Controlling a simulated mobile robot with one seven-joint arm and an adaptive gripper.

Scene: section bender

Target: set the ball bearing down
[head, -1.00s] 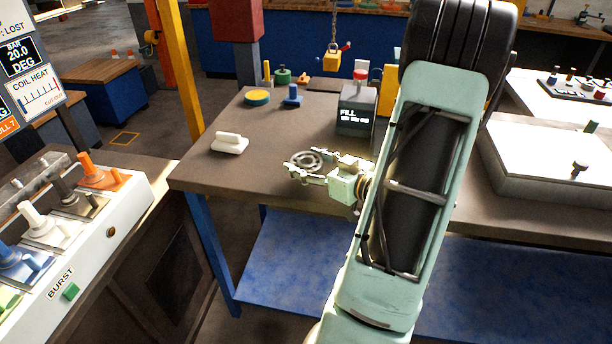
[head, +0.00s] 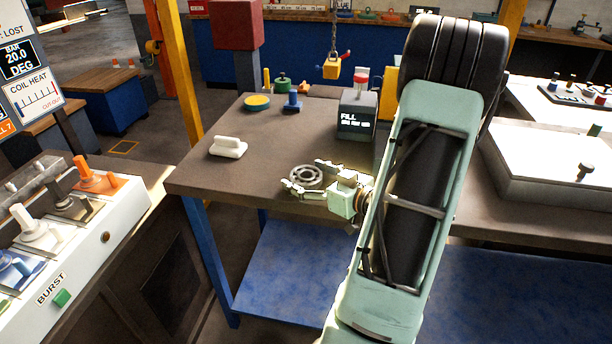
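The ball bearing (head: 306,176) is a grey metal ring with a dark inner track. It lies between the two fingers of my gripper (head: 304,178), over the brown workbench (head: 262,160) near its front edge. One finger is on its far right side and the other on its near side. The fingers look closed against its rim, though the contact is small in view. The bearing looks close to the bench top; whether it touches the top I cannot tell.
A yellow disc (head: 257,102) and a blue piece (head: 292,102) are farther back. A yellow weight (head: 331,68) hangs on a chain. Bare bench lies around the bearing.

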